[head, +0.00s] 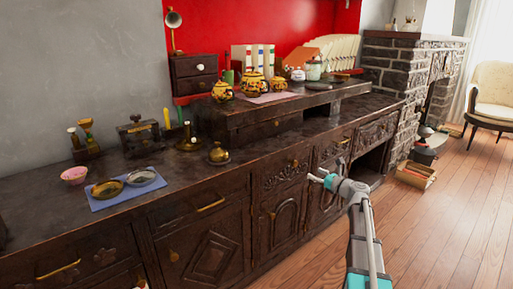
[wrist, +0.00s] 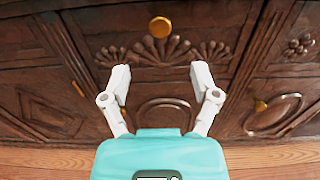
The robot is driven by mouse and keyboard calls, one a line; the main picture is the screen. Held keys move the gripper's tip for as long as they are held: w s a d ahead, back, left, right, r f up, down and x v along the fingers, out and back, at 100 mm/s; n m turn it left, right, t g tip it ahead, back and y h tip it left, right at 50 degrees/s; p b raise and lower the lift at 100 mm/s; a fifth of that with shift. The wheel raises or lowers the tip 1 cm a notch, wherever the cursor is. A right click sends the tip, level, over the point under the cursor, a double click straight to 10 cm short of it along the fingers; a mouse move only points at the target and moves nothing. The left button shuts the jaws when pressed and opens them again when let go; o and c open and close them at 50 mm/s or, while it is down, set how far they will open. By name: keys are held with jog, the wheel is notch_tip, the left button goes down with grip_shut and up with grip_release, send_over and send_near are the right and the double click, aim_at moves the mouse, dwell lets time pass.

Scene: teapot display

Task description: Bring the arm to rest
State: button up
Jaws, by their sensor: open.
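My gripper (head: 320,179) is in front of the dark carved sideboard (head: 216,221), near its drawer fronts and apart from the counter top. In the wrist view my gripper (wrist: 161,78) has its two white fingers spread apart with nothing between them. Beyond the fingers are the sideboard's carved front (wrist: 180,52) and a round brass knob (wrist: 160,27). My arm comes up from the lower right in the head view. Several yellow patterned teapots (head: 253,83) stand on the raised shelf of the sideboard, well away from my gripper.
A blue mat (head: 105,203) with two small dishes lies on the counter's left part, near a pink bowl (head: 74,174). A brass bell-like pot (head: 218,154) stands near the counter edge. The wooden floor (head: 440,225) at right is mostly clear, with a box (head: 416,176) by the fireplace.

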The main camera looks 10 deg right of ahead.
jog(key=s+a+f+n+g+p, duration=0.3)
jog(key=s+a+n+g, duration=0.2)
jog(key=a+n, duration=0.45)
jog(key=s+a+f+n+g+p, duration=0.2)
jog(key=s+a+f+n+g, duration=0.35)
jog(key=a, duration=0.65)
jog(key=s+a+n+g+h+p, duration=0.2)
jog(key=s+n+g+h+p, duration=0.15)
jog(key=s+n, duration=0.5)
jog(key=s+a+n+g+h+p, duration=0.25)
jog(key=s+n+h, duration=0.35)
jog(key=s, duration=0.4)
notch_tip(320, 180, up, 38)
jog(key=n+y+p, duration=0.1)
jog(key=p, duration=3.6)
jog(key=shift+w, duration=0.15)
jog(key=shift+a+t, duration=0.15)
jog(key=shift+t, duration=0.1)
